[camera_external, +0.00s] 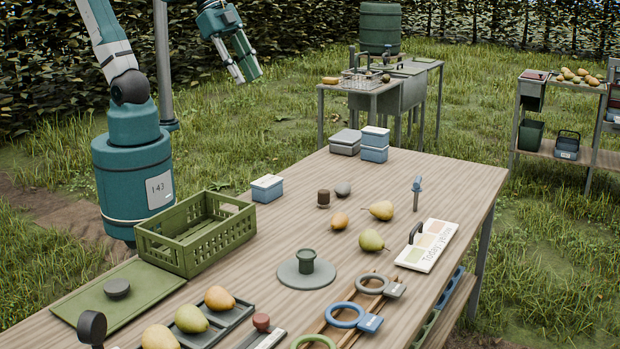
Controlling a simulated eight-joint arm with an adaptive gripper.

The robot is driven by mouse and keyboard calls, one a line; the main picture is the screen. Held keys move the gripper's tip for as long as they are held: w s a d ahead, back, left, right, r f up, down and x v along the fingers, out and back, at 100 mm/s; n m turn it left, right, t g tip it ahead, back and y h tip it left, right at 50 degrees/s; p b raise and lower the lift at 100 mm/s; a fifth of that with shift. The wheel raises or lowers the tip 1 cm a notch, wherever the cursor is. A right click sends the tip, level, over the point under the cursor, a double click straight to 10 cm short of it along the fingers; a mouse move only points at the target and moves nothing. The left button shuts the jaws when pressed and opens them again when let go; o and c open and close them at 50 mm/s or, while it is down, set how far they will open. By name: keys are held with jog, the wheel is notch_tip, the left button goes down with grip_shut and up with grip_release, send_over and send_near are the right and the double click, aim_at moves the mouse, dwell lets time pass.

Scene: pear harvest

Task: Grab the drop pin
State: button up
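A small blue upright piece with a rounded top and a narrower lower part (416,193) stands near the right edge of the wooden table. It looks most like the drop pin, but it is too small to be sure. My gripper (246,77) hangs in the air at the top left, beyond the table's far left side and well away from that piece. Its two fingers point down and look apart, with nothing between them.
The table (460,185) carries a green crate (195,250), blue lidded boxes (374,145), a "Today: yellow" card (428,245), loose pears (381,210) and ring-handled tools (345,316). Bare wood surrounds the blue piece. A side table (345,88) and a shelf (560,147) stand behind.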

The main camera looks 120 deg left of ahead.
jog(key=w+a+m+g, duration=0.1)
jog(key=w+a+m, duration=0.1)
jog(key=w+a, duration=0.35)
jog(key=w+a+m+g, duration=0.1)
jog(key=w+a, duration=0.1)
jog(key=w, duration=0.7)
jog(key=m+g+b, duration=0.2)
jog(key=m+g, duration=0.1)
jog(key=m, duration=0.3)
send_over(418, 178)
jog(key=s+d, duration=0.5)
jog(key=d, duration=0.5)
notch_tip(418, 178, down, 17)
jog(key=w+a+f+m, duration=0.1)
jog(key=a+f, duration=0.2)
jog(key=f, duration=0.1)
jog(key=w+a+f+m, duration=0.1)
jog(key=w+a+f, duration=0.1)
jog(key=f, duration=0.3)
jog(key=w+a+f+g, duration=0.1)
jog(key=w+a+f, duration=0.1)
jog(key=a+f, duration=0.2)
jog(key=shift+a+f+m+b, duration=0.3)
jog(key=shift+f+m, duration=0.1)
jog(key=shift+f, duration=0.15)
jog(key=shift+a+f, duration=0.1)
jog(key=shift+f, duration=0.15)
jog(key=shift+f, duration=3)
jog(key=shift+f, duration=3)
